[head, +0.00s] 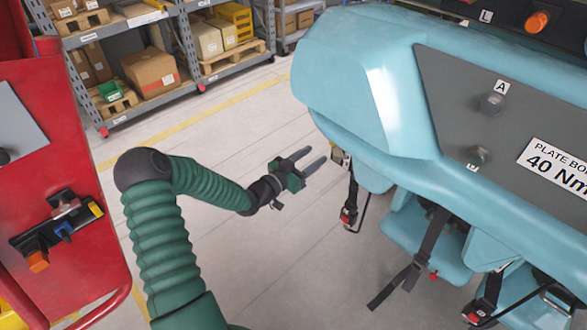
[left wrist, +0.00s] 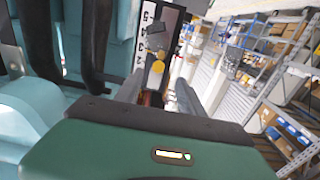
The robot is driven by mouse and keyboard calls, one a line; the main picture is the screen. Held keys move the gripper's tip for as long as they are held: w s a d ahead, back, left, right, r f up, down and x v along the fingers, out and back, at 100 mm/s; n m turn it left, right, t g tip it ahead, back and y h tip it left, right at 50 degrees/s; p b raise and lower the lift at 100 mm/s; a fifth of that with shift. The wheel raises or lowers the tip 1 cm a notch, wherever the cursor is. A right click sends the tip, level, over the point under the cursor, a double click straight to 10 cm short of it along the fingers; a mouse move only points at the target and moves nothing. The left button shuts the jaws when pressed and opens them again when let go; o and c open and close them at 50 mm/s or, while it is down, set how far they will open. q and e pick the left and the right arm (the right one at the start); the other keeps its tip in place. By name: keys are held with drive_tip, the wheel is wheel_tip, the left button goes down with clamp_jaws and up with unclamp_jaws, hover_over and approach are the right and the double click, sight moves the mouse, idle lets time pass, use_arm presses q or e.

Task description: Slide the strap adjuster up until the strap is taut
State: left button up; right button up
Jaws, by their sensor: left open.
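My left gripper (head: 314,157) is open and empty in the head view, its two fingers pointing right toward the near end of the light blue train car (head: 345,75). It also shows in the left wrist view (left wrist: 160,95). A black strap (head: 351,196) with a small red part hangs under the car, just beyond the fingertips and apart from them. A numbered plate (left wrist: 155,42) with a yellow round mark shows beyond the fingers in the left wrist view. Which piece is the strap adjuster is too small to tell. My right gripper is not in view.
Other black straps (head: 437,228) hang by the blue seats, one with a loose tail. A red panel (head: 50,160) stands at the left. Shelves with boxes (head: 153,72) stand at the back. The floor (head: 235,130) around my left arm is clear.

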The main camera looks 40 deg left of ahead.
use_arm(q)
drive_tip(key=s, duration=0.9)
drive_tip(key=shift+s+a, duration=0.4)
drive_tip(key=shift+a, duration=0.05)
drive_tip(key=d+f+m+g+p, duration=0.1)
drive_tip(key=d+f+g+p, duration=0.3)
drive_tip(key=d+g, duration=0.55)
drive_tip(key=s+d+r+n+g+p, duration=0.1)
drive_tip(key=s+d+r+g, duration=0.1)
drive_tip(key=s+d, duration=0.5)
drive_tip(key=s+d+r+g+y, duration=0.1)
drive_tip(key=s+d+r+g, duration=0.1)
drive_tip(key=s+d+g, duration=0.2)
drive_tip(key=shift+s+d+r+n+p, duration=0.2)
drive_tip(key=shift+s+d+n+p, duration=0.2)
drive_tip(key=shift+s+d, duration=1.3)
drive_tip(key=shift+w+a, duration=0.15)
drive_tip(key=shift+a, duration=0.05)
